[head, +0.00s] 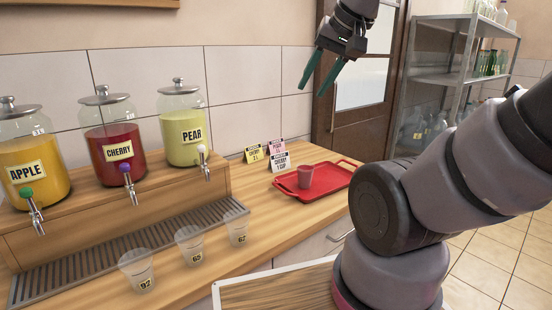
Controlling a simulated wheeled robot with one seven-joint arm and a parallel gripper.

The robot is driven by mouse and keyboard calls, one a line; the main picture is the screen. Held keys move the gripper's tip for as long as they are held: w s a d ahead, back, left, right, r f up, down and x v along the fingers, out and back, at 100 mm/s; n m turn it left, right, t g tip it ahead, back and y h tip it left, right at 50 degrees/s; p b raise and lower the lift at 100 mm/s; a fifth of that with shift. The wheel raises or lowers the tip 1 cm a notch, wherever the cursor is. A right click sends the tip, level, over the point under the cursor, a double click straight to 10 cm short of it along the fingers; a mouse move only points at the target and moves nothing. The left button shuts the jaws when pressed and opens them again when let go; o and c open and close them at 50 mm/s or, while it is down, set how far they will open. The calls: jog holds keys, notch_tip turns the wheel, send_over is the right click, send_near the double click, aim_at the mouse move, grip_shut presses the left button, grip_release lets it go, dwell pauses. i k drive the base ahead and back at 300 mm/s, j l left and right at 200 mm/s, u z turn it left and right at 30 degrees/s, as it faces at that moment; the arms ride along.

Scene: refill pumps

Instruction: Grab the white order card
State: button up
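The white order card (280,161) stands upright on the wooden counter, left of the red tray, and reads "CHERRY" with a line below that seems to say "1 CUP". A yellow card (254,154) stands to its left and a pink card (277,146) stands just behind it. My gripper (318,80) is high above the counter, up and to the right of the cards, pointing down and left. Its two green fingers are apart with nothing between them.
Glass dispensers of apple (38,180), cherry (112,150) and pear (181,131) stand on a wooden riser at left. Clear numbered cups (189,243) stand along the counter front.

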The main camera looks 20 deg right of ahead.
aim_at(281, 161)
jog(key=k+l+u, duration=0.1)
jog(key=l+u, duration=0.2)
jog(key=l, duration=0.7)
jog(key=i+l+u, duration=0.1)
jog(key=l, duration=0.2)
jog(key=i+l+u, duration=0.1)
jog(key=l, duration=0.25)
jog(key=i+l+u, duration=0.1)
jog(key=i+l, duration=0.15)
jog(key=i+l+u, duration=0.15)
jog(key=l, duration=0.3)
jog(key=k, duration=0.05)
